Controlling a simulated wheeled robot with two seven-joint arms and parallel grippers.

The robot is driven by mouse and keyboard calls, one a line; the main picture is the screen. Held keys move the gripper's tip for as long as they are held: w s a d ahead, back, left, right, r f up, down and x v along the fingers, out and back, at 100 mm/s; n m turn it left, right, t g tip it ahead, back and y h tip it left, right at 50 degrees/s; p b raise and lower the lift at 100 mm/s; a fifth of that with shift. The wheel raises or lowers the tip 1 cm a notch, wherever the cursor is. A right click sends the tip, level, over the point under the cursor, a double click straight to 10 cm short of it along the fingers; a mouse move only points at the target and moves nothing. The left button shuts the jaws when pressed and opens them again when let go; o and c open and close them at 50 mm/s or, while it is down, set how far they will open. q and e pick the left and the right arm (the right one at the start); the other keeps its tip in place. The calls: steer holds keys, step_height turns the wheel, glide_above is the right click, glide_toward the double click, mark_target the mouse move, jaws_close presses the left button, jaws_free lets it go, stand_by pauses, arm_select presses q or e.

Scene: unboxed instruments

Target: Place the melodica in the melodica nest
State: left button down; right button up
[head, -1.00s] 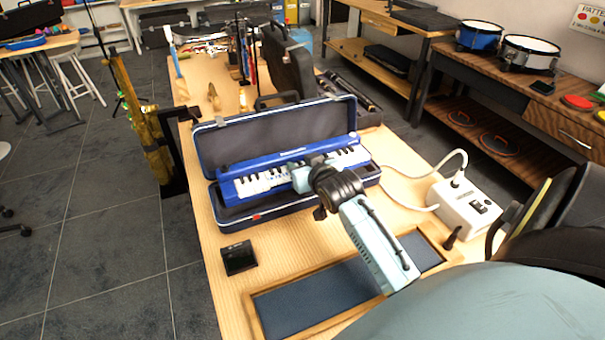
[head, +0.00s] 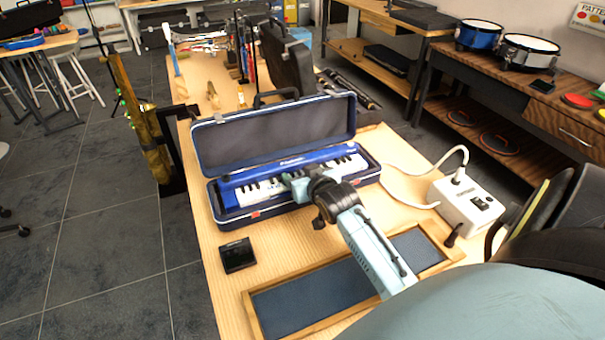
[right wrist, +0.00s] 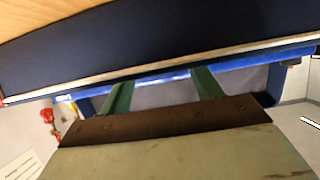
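The blue melodica (head: 252,188) with white and black keys lies lengthwise in the lower half of an open dark blue case (head: 275,137). I take the padded hollow in that lower half as the melodica nest; the melodica covers most of it. My right gripper (head: 290,180) is at the middle of the melodica, its fingers around the body, seemingly shut on it. In the right wrist view the two green fingers (right wrist: 162,88) reach to a blue strip of the melodica (right wrist: 240,62); the fingertips are hidden behind the case rim. My left gripper is not in view.
A wood-framed dark mat (head: 318,298) lies in front of the case. A small black box (head: 238,255) is at the left, a white power box (head: 468,207) with a cable at the right. Black cases (head: 287,58) stand behind the lid.

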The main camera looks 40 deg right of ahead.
steer(key=shift+r, duration=0.1)
steer(key=shift+s+r, duration=0.15)
steer(key=shift+s, duration=0.05)
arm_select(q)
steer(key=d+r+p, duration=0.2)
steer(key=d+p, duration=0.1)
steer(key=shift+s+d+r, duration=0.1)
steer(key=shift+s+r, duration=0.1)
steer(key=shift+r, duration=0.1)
arm_select(e)
steer(key=v, duration=1.1)
steer(key=shift+s, duration=0.3)
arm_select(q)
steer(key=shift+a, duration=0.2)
arm_select(e)
steer(key=shift+r, duration=0.1)
